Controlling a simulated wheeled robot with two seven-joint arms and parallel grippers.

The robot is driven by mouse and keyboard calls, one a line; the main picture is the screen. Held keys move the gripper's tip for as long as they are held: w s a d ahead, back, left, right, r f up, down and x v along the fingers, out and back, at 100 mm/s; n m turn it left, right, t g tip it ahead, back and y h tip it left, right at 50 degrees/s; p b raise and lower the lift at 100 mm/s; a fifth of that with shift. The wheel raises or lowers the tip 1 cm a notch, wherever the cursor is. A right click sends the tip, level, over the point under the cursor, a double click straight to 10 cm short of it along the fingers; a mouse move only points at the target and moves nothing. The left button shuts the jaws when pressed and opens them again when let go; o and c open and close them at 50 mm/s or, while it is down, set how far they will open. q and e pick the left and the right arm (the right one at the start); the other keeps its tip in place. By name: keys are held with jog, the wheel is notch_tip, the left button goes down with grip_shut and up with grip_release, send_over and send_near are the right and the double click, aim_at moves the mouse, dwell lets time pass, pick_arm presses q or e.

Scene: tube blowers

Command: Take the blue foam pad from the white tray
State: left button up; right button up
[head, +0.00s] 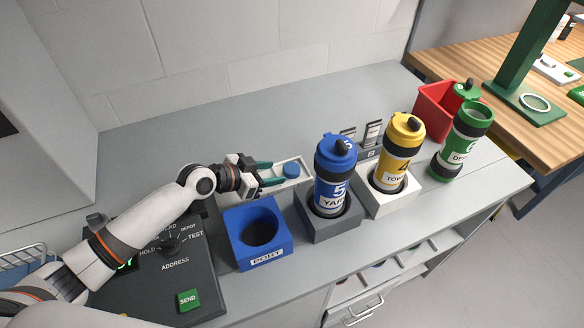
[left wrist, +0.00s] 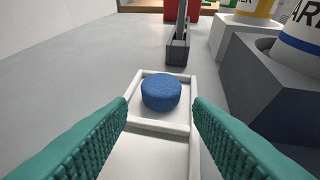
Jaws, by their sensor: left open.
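The blue foam pad (head: 291,169) is a short round disc lying in the white tray (head: 300,179). In the left wrist view the pad (left wrist: 161,92) sits in the far compartment of the tray (left wrist: 160,127), beyond a low divider. My left gripper (head: 278,173) is open, with its teal fingers pointing at the pad from the left. In the left wrist view its fingertips (left wrist: 160,103) are spread on both sides, nearer than the pad, and nothing is between them. The near compartment looks empty. My right gripper is not in view.
A blue PORT holder (head: 285,240) stands in front of the tray. A blue tube (head: 334,180) in a grey holder and a yellow tube (head: 398,155) in a white holder stand to the right. A control box (head: 160,262) lies at left. The counter behind is clear.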

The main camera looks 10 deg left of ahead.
aim_at(286, 170)
pick_arm(q)
jog(key=x, duration=0.1)
jog(key=p+x, duration=0.1)
jog(key=x, duration=0.2)
jog(key=shift+w+d+r, duration=0.2)
jog(key=shift+d, duration=0.1)
jog(key=shift+w+d+f, duration=0.2)
jog(key=shift+w+f, duration=0.05)
jog(key=c, duration=0.6)
